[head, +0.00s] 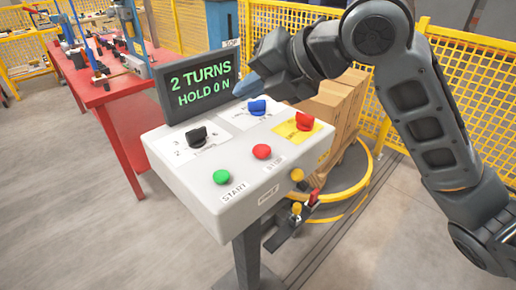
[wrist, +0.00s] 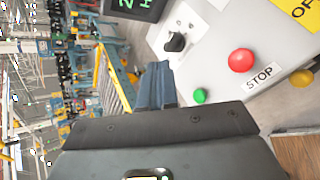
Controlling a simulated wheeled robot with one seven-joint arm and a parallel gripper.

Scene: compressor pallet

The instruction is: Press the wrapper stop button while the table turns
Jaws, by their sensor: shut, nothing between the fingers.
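The red stop button (head: 262,151) is a round cap on the grey control box (head: 190,180), above a STOP label. It also shows in the wrist view (wrist: 241,60), right of my fingers. My gripper (head: 246,88) is shut and empty, above the back of the panel by the screen, apart from the button. Its closed blue-grey fingers show in the wrist view (wrist: 155,80). The turntable (head: 352,190), with a yellow ring, carries stacked cardboard boxes (head: 330,106) behind the box. Whether it turns cannot be told from one moment.
The green start button (head: 222,177) sits left of the stop button. Black (head: 197,134), blue (head: 258,106) and red (head: 304,121) knobs stand on the panel. The screen (head: 199,86) reads "2 TURNS HOLD 0 N". A red table (head: 112,92) and yellow fencing (head: 450,85) stand behind.

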